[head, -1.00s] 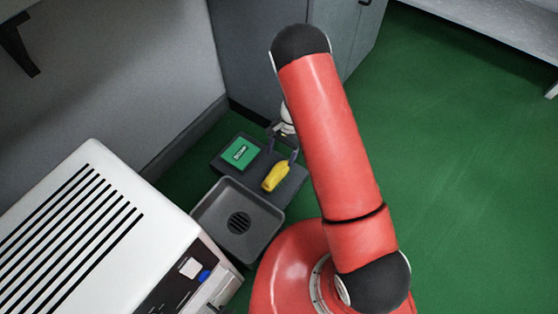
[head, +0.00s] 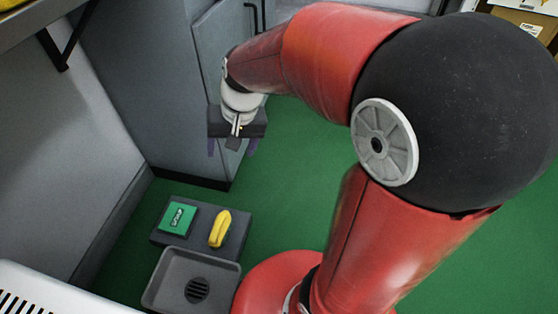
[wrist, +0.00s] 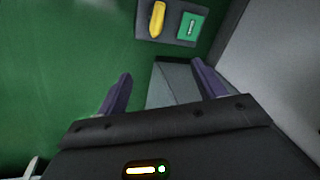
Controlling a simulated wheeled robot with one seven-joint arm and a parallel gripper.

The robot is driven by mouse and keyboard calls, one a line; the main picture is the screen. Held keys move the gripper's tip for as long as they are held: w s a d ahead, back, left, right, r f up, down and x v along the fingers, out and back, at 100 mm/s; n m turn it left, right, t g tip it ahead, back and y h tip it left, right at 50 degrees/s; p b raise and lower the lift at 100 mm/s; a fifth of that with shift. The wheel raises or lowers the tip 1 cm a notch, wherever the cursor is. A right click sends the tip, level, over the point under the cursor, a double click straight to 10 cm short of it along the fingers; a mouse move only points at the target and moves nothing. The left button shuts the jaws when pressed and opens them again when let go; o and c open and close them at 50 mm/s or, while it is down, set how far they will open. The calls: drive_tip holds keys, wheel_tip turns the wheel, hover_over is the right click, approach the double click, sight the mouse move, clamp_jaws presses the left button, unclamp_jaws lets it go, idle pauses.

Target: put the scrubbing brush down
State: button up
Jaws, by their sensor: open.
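The yellow scrubbing brush (head: 220,229) lies on the right part of a dark grey slab in the head view. It also shows at the top of the wrist view (wrist: 157,19), beyond my fingertips. My gripper (head: 232,147) is open and empty, raised well above the floor in front of the grey cabinet and clear of the brush. In the wrist view its two purple fingers (wrist: 160,82) stand wide apart with nothing between them.
A green box (head: 177,217) sits beside the brush on the dark slab (head: 200,240). A grey tray with a drain grille (head: 165,283) stands in front. A grey cabinet (head: 150,90) and wall stand behind and left. Green floor (head: 290,190) is open to the right.

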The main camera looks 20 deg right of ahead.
drive_tip(key=s+d+r+n+t+h, duration=0.1)
drive_tip(key=s+d+r+t, duration=0.1)
drive_tip(key=s, duration=0.4)
drive_tip(key=s+d+r+n+t+h, duration=0.1)
drive_tip(key=s+d+r, duration=0.2)
drive_tip(key=s, duration=0.4)
drive_tip(key=shift+s+r+n+t, duration=0.3)
drive_tip(key=shift+r+t, duration=0.1)
drive_tip(key=shift+r, duration=0.5)
drive_tip(key=shift+r, duration=0.1)
wheel_tip(320, 180, up, 6)
drive_tip(key=p, duration=0.6)
drive_tip(key=shift+r+p, duration=0.25)
drive_tip(key=shift+p, duration=0.05)
